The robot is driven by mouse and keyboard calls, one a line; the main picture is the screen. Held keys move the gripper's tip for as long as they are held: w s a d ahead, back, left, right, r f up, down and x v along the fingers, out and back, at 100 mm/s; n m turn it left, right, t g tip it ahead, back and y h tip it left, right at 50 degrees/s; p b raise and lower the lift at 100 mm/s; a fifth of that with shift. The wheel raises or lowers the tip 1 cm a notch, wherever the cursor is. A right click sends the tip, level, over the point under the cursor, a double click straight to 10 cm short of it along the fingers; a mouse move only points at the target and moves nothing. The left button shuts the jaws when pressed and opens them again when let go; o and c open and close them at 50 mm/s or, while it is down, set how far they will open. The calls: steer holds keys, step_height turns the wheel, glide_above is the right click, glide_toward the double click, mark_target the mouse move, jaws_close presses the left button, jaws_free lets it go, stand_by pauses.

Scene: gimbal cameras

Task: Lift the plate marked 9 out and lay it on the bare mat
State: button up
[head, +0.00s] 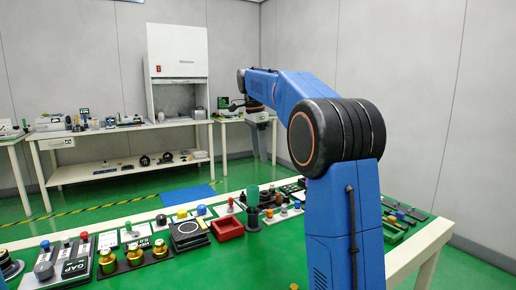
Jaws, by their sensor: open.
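My gripper (259,122) hangs at the end of my blue arm, pointing down, above and beyond the far edge of the near table. It is small here; it is open, and I see nothing held in it. I cannot make out a plate marked 9; no such number is readable in the head view. Which surface is the bare mat I cannot tell. My arm hides part of the table's right side.
The near table has a green top (225,262) crowded with small items. A white cabinet (178,65) stands on the back bench. A blue patch (187,198) lies on the floor.

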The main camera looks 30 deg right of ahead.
glide_toward(265, 191)
steer(key=f, duration=0.6)
steer(key=d+f, duration=0.1)
steer(key=f, duration=0.3)
steer(key=shift+s+f, duration=0.1)
steer(key=shift+s, duration=0.05)
steer(key=c, duration=1)
steer(key=shift+r, duration=4.55)
